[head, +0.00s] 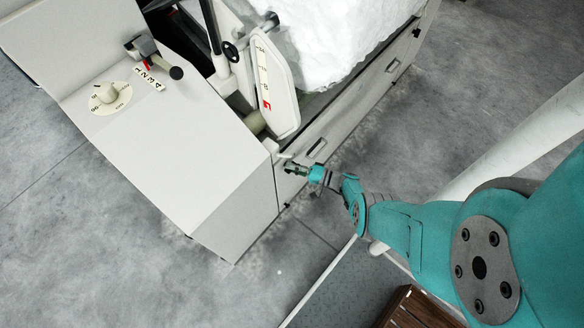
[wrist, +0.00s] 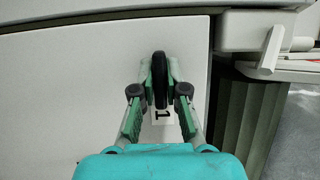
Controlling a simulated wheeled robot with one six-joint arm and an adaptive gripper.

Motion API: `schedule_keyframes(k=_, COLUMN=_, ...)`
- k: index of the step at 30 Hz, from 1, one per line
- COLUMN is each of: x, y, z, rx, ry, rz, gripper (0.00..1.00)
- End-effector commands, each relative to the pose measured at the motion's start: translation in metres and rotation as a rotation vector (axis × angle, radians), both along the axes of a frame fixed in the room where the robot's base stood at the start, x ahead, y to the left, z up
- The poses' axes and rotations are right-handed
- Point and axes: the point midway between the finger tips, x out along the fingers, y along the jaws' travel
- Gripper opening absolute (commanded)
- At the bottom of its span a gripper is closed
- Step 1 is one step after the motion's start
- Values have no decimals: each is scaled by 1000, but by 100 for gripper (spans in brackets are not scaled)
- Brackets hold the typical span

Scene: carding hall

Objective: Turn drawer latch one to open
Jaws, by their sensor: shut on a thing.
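Drawer latch one is a black upright oval handle (wrist: 160,80) on a pale grey panel (wrist: 60,85) in the wrist view. A white label with a sideways "1" (wrist: 163,114) sits just below it. My gripper (wrist: 160,66) has one green finger on each side of the latch and is shut on it. In the head view my gripper (head: 294,170) is at the machine's front panel, near its lower corner. There the gripper covers most of the latch, and its angle cannot be read.
The grey machine (head: 190,150) carries a dial (head: 107,96), a small lever (head: 174,73) and a scale plate (head: 265,85). White fibre (head: 335,35) lies behind. A recessed handle (head: 316,147) is near my gripper. A white rail (head: 515,147) and brown slatted wood (head: 415,308) are nearby.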

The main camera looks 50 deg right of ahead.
Motion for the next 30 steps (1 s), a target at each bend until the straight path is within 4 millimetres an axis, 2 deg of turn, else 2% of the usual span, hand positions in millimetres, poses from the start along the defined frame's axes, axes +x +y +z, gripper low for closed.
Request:
schedule_keyframes(k=5, x=0, y=0, z=0, rx=0, ry=0, rz=-2, gripper=0)
schedule_keyframes(k=6, x=0, y=0, z=0, rx=0, ry=0, rz=-2, gripper=22)
schedule_keyframes(k=8, x=0, y=0, z=0, rx=0, ry=0, rz=-1, gripper=37)
schedule_keyframes(k=20, x=-5, y=-3, z=0, rx=-1, ry=0, rz=-2, gripper=38)
schedule_keyframes(k=30, x=-48, y=-23, z=-1, rx=-1, ry=1, rz=-5, gripper=38)
